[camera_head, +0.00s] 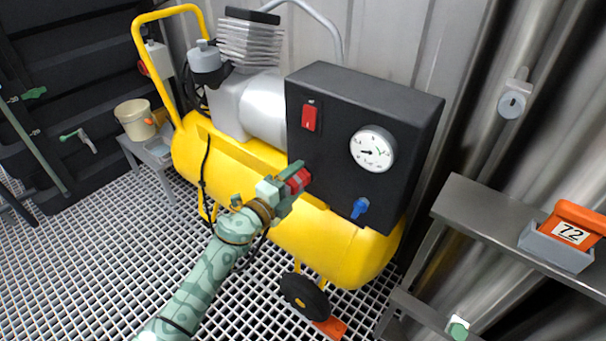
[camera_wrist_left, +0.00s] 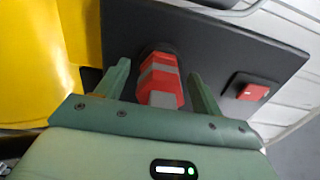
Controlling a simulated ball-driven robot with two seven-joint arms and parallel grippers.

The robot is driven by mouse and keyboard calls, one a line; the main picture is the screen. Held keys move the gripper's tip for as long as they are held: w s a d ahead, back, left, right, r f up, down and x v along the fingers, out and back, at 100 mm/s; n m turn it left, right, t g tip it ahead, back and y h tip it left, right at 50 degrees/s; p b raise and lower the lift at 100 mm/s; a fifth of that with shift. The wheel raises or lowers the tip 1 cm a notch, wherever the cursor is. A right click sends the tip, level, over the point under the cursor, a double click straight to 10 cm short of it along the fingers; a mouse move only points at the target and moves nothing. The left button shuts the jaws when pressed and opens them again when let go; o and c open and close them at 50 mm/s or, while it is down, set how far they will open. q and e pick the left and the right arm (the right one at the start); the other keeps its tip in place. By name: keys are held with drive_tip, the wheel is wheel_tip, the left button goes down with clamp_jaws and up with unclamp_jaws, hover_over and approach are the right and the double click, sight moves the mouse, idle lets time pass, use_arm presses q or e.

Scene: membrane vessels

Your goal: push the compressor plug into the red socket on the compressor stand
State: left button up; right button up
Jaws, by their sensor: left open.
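The compressor plug (camera_head: 298,180) is red with grey bands and points at the dark front panel of the compressor stand (camera_head: 335,100). In the left wrist view the plug (camera_wrist_left: 160,78) has its far end at a dark round ring (camera_wrist_left: 158,52) on the panel. The plug hides the socket opening, so I cannot tell how deep it sits. My left gripper (camera_head: 290,187) is at the panel's lower left. In the wrist view its fingers (camera_wrist_left: 158,70) stand open on both sides of the plug, with visible gaps. My right gripper is not in view.
The panel carries a red switch (camera_head: 310,116), a round gauge (camera_head: 373,149) and a blue valve handle (camera_head: 360,208). The yellow tank (camera_head: 330,250) lies below. A metal shelf (camera_head: 470,207) at right holds an orange piece marked 72 (camera_head: 578,225). Open grating floor lies at lower left.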

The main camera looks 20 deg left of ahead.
use_arm(q)
drive_tip(key=shift+r, duration=0.1)
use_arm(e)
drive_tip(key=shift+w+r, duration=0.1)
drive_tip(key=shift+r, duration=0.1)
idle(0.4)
use_arm(q)
drive_tip(key=c, duration=1.3)
drive_tip(key=shift+s, duration=0.1)
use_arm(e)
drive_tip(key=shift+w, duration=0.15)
use_arm(q)
drive_tip(key=shift+p+v, duration=0.65)
drive_tip(key=shift+v, duration=0.75)
drive_tip(key=shift+p+v, duration=0.3)
drive_tip(key=shift+v, duration=1.2)
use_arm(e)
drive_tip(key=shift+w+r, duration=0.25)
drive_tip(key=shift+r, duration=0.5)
